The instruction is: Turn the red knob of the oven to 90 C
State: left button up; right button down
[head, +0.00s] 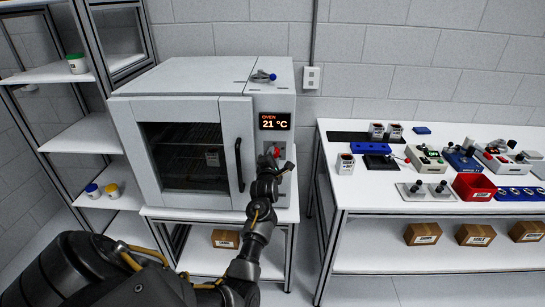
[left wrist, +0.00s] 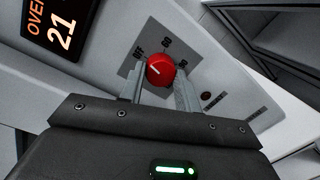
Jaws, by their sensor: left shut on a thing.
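The white oven (head: 181,100) stands on a white table, its door closed. Its display (head: 274,121) reads "OVEN 21 °C" in orange. The red knob (head: 277,151) is below the display on the right panel, partly hidden by my gripper. In the left wrist view the red knob (left wrist: 160,70) sits between my two fingers on a grey scale plate, its white pointer line showing. My right gripper is not in view.
A shelf rack (head: 85,136) stands at the left.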

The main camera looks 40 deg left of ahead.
pick_arm(q)
jog(key=shift+w+d+m+g+y+p, duration=0.1)
jog(key=shift+m+g+y+p, duration=0.25)
jog(key=shift+m+p, duration=2.2)
jog(key=shift+s+d+m+g+y+b, duration=0.15)
jog(key=shift+m+g+y, duration=0.25)
jog(key=shift+m, duration=4.85)
jog(key=shift+w+a+m+g+y+p, duration=0.25)
jog(key=shift+m+p, duration=0.9)
jog(key=shift+m, duration=2.75)
jog(key=shift+s+d, duration=0.1)
jog(key=shift+d, duration=0.1)
jog(key=shift+f, duration=0.1)
jog(key=o, duration=1)
jog(key=shift+d, duration=0.1)
